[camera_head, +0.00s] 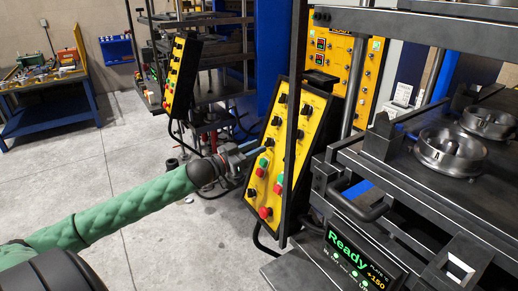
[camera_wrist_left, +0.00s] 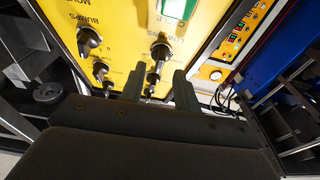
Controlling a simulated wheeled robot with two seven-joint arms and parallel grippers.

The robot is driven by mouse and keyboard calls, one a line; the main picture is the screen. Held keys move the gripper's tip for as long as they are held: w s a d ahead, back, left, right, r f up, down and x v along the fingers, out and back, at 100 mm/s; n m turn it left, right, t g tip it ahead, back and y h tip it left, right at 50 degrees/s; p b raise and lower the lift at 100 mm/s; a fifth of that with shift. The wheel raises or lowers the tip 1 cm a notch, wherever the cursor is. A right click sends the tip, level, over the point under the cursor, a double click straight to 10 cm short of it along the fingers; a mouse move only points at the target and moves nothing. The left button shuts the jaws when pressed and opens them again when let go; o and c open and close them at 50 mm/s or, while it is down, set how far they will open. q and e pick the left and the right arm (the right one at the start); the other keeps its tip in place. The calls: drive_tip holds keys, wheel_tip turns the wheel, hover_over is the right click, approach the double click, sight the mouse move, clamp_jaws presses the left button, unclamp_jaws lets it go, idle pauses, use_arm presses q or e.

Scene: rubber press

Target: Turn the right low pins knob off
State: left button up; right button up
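The yellow control panel (camera_head: 287,140) in a black frame stands tilted at the centre of the head view, with black knobs and green and red buttons. My left gripper (camera_head: 246,151) reaches it from the left, at its left edge. In the left wrist view its two dark fingers (camera_wrist_left: 159,88) are apart, with a small black knob (camera_wrist_left: 152,79) showing between the tips. I cannot tell whether they touch it. My right gripper is not in view.
A black upright bar (camera_head: 294,110) crosses in front of the panel. The press (camera_head: 400,190) with round metal moulds and a "Ready" display (camera_head: 352,258) stands at right. Another yellow panel (camera_head: 182,78) is behind left. The floor (camera_head: 135,150) at left is open.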

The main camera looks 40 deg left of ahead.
use_arm(q)
drive_tip(key=b+v, duration=0.1)
drive_tip(key=v, duration=0.4)
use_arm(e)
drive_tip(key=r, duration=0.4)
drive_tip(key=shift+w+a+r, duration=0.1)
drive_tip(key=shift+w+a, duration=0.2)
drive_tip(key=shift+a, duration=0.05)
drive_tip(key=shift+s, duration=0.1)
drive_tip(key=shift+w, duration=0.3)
